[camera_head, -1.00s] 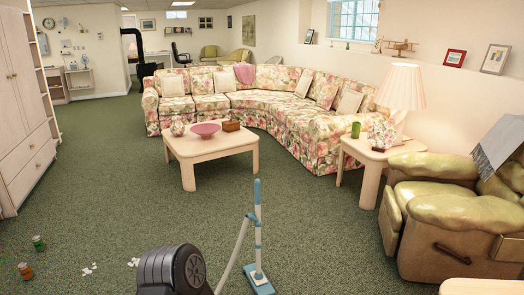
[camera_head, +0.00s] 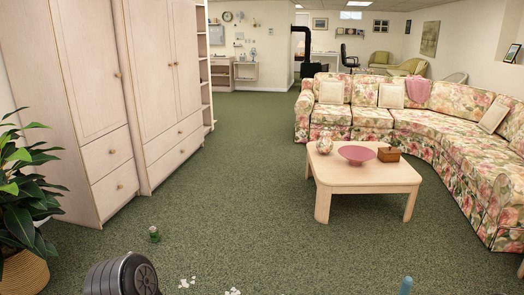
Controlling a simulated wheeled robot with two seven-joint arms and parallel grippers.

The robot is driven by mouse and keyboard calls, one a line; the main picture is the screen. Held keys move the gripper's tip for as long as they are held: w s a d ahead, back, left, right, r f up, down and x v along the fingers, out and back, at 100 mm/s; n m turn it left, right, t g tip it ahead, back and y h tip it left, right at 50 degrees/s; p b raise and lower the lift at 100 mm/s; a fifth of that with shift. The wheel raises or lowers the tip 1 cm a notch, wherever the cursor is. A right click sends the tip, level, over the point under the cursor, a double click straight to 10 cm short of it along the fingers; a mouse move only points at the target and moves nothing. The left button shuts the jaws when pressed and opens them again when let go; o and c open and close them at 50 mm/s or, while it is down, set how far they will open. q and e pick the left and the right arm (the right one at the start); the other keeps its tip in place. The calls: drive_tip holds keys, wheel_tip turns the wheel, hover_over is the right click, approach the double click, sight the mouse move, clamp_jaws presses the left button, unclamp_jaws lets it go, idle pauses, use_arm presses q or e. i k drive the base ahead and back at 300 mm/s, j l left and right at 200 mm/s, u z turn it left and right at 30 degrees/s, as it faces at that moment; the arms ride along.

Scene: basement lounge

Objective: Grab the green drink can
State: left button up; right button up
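A small green can-like object (camera_head: 154,234) stands on the carpet at the lower left, in front of the tall cabinets. It is small in the view, and I cannot read its markings. Neither of my grippers is in view. A dark rounded part that appears to be my own arm shows at the bottom edge, below and left of the green object.
Pale wardrobes (camera_head: 165,80) stand at the left, with a potted plant (camera_head: 22,195) nearer. White scraps (camera_head: 187,283) lie on the carpet. A coffee table (camera_head: 375,180) and floral sofa (camera_head: 430,115) stand at the right. A blue handle tip (camera_head: 405,286) shows at the bottom. Central carpet is clear.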

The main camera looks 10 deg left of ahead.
sight(154, 234)
drive_tip(key=i+j+u, duration=0.3)
drive_tip(key=i, duration=0.35)
drive_tip(key=i+u, duration=0.3)
drive_tip(key=i, duration=0.4)
drive_tip(key=i+u, duration=0.3)
drive_tip(key=i, duration=0.4)
drive_tip(key=i+l+u, duration=0.3)
drive_tip(key=i, duration=0.4)
drive_tip(key=i+j+z, duration=0.2)
drive_tip(key=i, duration=0.3)
drive_tip(key=i+j+z, duration=0.15)
drive_tip(key=i, duration=0.4)
drive_tip(key=i+j+z, duration=0.2)
drive_tip(key=i, duration=0.3)
drive_tip(key=i+j+z, duration=0.2)
drive_tip(key=i+j, duration=0.2)
drive_tip(key=i, duration=0.1)
